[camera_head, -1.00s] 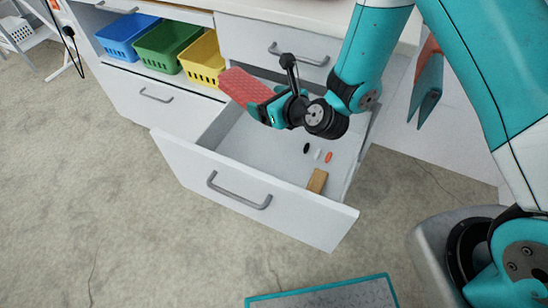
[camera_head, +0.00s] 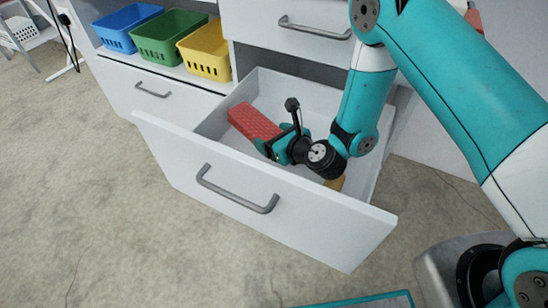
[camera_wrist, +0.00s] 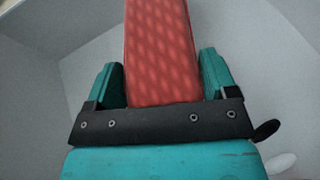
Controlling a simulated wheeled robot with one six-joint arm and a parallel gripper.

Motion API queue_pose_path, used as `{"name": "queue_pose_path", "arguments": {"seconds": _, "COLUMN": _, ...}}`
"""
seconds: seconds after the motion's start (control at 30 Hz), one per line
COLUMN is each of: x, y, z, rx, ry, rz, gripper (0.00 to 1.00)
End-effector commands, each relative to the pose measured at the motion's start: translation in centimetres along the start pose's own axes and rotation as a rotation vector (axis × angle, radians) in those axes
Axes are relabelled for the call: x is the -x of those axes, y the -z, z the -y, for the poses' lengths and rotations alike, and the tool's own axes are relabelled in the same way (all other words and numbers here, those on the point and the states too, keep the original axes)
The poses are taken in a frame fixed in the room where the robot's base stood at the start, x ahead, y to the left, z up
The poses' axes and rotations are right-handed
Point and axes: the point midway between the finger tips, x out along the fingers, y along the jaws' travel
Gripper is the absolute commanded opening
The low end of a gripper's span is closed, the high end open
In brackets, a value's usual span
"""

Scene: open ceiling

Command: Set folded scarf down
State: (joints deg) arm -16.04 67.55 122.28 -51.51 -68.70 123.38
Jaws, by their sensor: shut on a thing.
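The folded scarf (camera_head: 253,122) is a red, patterned, block-like bundle. It is inside the open white drawer (camera_head: 215,185), toward the drawer's left and back part. My gripper (camera_head: 277,144) is shut on the scarf's near end, and the wrist view also shows the scarf (camera_wrist: 158,50) between the two teal fingers (camera_wrist: 160,85). The scarf is low in the drawer; I cannot tell whether its underside touches the drawer floor.
A wooden block (camera_head: 335,183) lies in the drawer, partly hidden by my arm. Blue (camera_head: 127,27), green (camera_head: 169,37) and yellow (camera_head: 205,50) baskets stand on the shelf at left. The drawer's front and side walls surround the gripper.

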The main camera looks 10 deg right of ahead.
Motion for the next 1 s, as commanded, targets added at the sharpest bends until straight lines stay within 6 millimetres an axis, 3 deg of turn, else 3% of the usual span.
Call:
{"name": "queue_pose_path", "arguments": {"seconds": 0.4, "x": -1.8, "y": 4.6, "z": 0.1, "rx": -0.003, "ry": 0.001, "rz": 0.000, "gripper": 0.52}}
{"name": "queue_pose_path", "arguments": {"seconds": 0.77, "x": -1.9, "y": 4.8, "z": 0.1, "rx": -0.002, "ry": 0.001, "rz": 0.000, "gripper": 0.52}}
{"name": "queue_pose_path", "arguments": {"seconds": 0.8, "x": -1.9, "y": 4.7, "z": 0.1, "rx": -0.001, "ry": 0.001, "rz": 0.000, "gripper": 0.88}}
{"name": "queue_pose_path", "arguments": {"seconds": 0.83, "x": -1.9, "y": 4.6, "z": 0.1, "rx": -0.001, "ry": 0.001, "rz": 0.000, "gripper": 0.95}}
{"name": "queue_pose_path", "arguments": {"seconds": 0.87, "x": -1.9, "y": 4.6, "z": 0.1, "rx": -0.001, "ry": 0.001, "rz": 0.000, "gripper": 1.00}}
{"name": "queue_pose_path", "arguments": {"seconds": 1.0, "x": -1.9, "y": 4.6, "z": 0.1, "rx": -0.002, "ry": 0.001, "rz": 0.000, "gripper": 1.00}}
